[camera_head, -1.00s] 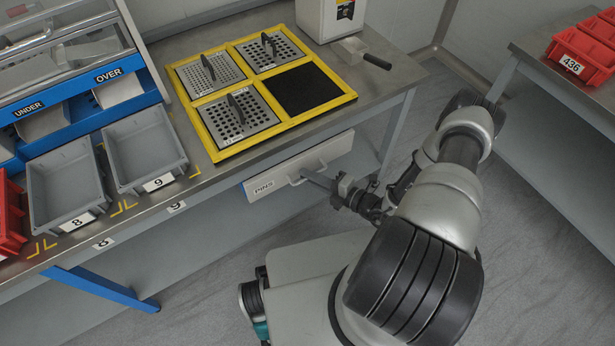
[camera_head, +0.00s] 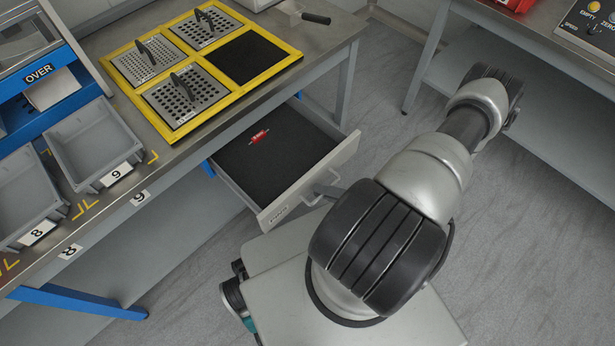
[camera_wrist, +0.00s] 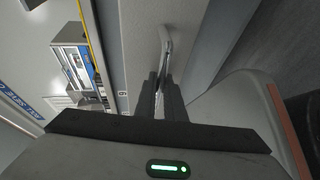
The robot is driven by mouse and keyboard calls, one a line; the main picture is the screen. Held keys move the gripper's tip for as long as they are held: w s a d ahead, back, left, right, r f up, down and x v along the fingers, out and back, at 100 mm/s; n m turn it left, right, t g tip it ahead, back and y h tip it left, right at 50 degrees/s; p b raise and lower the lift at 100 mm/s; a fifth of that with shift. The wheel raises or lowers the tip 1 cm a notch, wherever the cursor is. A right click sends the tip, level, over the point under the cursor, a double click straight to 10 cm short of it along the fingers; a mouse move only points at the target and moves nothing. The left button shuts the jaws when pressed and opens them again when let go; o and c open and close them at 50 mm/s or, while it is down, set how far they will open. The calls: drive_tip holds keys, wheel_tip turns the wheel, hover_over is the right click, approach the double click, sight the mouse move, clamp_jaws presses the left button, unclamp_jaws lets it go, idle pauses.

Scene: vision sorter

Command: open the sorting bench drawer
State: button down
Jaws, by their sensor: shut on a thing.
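The sorting bench drawer (camera_head: 312,178) stands pulled out from under the bench, with a dark lining and a small red item (camera_head: 259,136) lying inside. Its light front panel carries a label, partly readable, and a bar handle (camera_head: 327,190). In the wrist view, my gripper (camera_wrist: 162,88) is shut on the drawer handle (camera_wrist: 166,45), with the fingers on either side of the bar. In the head view my arm hides most of the gripper.
The bench (camera_head: 215,125) carries a yellow frame (camera_head: 236,97) with perforated plates and one black square. Grey bins (camera_head: 93,145) marked 8 and 9 stand at left. A scoop-like tool (camera_head: 305,15) lies at the back. Another bench is at right, with grey floor between.

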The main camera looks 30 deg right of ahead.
drive_tip(key=shift+s+d+b, duration=0.1)
drive_tip(key=shift+s+d, duration=0.15)
drive_tip(key=shift+s, duration=0.55)
drive_tip(key=shift+s+d+b, duration=0.15)
drive_tip(key=shift+s+d, duration=0.15)
drive_tip(key=shift+s, duration=0.45)
drive_tip(key=shift+s+d+b, duration=0.1)
drive_tip(key=shift+s+d, duration=0.15)
drive_tip(key=shift+s, duration=0.55)
drive_tip(key=c, duration=2.1)
unclamp_jaws()
drive_tip(key=p+v, duration=0.1)
drive_tip(key=v, duration=1.6)
drive_tip(key=shift+s+d, duration=0.2)
